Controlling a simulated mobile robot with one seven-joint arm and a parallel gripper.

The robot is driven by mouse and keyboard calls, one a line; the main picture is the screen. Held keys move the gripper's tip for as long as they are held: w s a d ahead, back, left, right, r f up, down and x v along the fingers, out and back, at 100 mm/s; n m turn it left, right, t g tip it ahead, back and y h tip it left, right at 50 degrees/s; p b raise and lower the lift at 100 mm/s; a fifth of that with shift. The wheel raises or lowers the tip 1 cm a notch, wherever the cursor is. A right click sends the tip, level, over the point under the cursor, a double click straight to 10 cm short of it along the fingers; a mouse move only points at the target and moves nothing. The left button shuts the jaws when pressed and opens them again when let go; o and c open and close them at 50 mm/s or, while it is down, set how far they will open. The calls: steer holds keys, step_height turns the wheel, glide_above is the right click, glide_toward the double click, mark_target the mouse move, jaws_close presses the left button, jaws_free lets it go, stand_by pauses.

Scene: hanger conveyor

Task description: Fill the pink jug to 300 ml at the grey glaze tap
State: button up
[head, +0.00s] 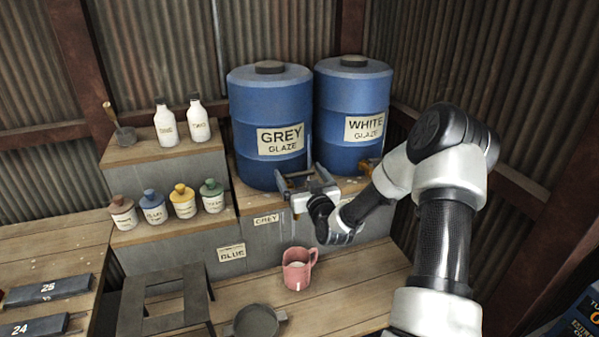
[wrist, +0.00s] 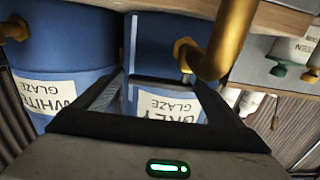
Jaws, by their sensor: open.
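The pink jug (head: 297,272) stands upright on the lower bench, below the grey glaze barrel (head: 270,105), its handle to the right. Its inside looks pale; I cannot read a level. My gripper (head: 306,180) is open in front of the grey barrel's lower part, at the grey glaze tap, which it mostly hides in the head view. In the wrist view, which is upside down, brass tap parts (wrist: 232,40) show large and close beside my open gripper (wrist: 150,85). I cannot tell whether the jaws touch the tap. The jug is out of the wrist view.
The white glaze barrel (head: 352,110) with its tap (head: 369,166) stands just right. Stepped shelves at left hold several bottles, including a green-capped one (head: 212,197). A dark stool (head: 165,300) and a round pan (head: 256,322) stand near the jug.

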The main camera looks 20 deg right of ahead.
steer(key=shift+w, duration=0.15)
steer(key=shift+c, duration=0.5)
steer(key=c, duration=1.4)
steer(key=b, duration=0.1)
steer(key=m+h+b, duration=0.1)
steer(key=h+b, duration=0.1)
steer(key=shift+s+a+f, duration=0.2)
steer(key=shift+a+f, duration=0.05)
steer(key=h, duration=0.1)
steer(key=m+h+b, duration=0.2)
steer(key=shift+s+r+g, duration=0.1)
steer(key=shift+s+g, duration=0.15)
steer(key=shift+g, duration=0.15)
steer(key=shift+s+d+r+m+h, duration=0.15)
steer(key=shift+r+m+h, duration=0.05)
steer(key=shift+m+h, duration=0.35)
steer(key=o, duration=1.5)
steer(key=shift+s, duration=0.1)
